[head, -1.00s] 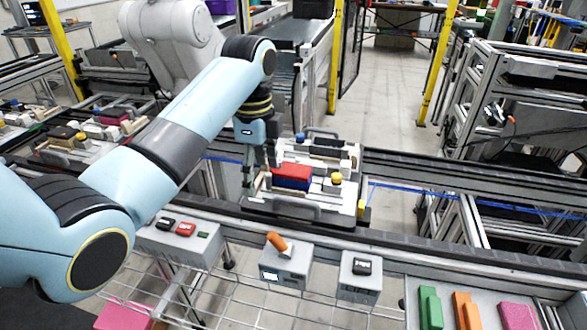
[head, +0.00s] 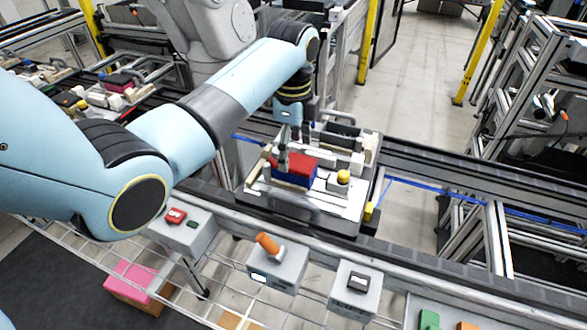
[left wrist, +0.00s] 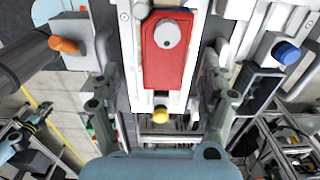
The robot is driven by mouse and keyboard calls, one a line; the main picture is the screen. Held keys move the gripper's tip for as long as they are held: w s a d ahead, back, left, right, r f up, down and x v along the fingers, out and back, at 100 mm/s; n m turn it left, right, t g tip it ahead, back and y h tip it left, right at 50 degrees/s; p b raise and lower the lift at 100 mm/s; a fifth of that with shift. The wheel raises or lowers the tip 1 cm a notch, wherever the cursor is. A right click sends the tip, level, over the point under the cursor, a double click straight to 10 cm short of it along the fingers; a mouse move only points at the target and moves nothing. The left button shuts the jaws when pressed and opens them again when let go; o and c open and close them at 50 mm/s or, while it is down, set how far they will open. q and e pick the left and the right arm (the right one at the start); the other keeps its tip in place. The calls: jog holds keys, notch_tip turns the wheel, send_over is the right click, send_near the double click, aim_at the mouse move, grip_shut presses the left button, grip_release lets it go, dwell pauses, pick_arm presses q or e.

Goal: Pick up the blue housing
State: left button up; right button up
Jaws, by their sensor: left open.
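The blue housing (head: 291,181) sits on the white pallet fixture (head: 337,205) in the head view. Its side is blue, and a red cover (head: 297,165) lies on top. In the left wrist view the red cover (left wrist: 163,62) fills the upper middle, with a round grey metal part on it; the blue side is hidden there. My left gripper (head: 283,160) is over the housing's near-left end in the head view. In the left wrist view its open fingers (left wrist: 157,75) stand on either side of the red cover, with gaps visible. My right gripper is not in view.
A yellow knob (head: 343,177) stands just right of the housing. White blocks and a dark handle rise behind it on the pallet. Grey control boxes, one with an orange handle (head: 267,243), stand in front of the conveyor rail.

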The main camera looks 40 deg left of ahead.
aim_at(294, 160)
pick_arm(q)
jog(key=shift+w+f, duration=0.1)
jog(key=shift+f, duration=0.3)
jog(key=f, duration=0.2)
jog(key=f+p, duration=0.1)
jog(key=f, duration=0.1)
jog(key=shift+w+f, duration=0.2)
jog(key=shift+f, duration=0.2)
jog(key=shift+c, duration=0.8)
jog(key=c, duration=1.1)
jog(key=shift+c, duration=0.3)
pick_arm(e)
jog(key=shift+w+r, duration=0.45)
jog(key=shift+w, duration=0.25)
pick_arm(q)
jog(key=shift+r, duration=0.15)
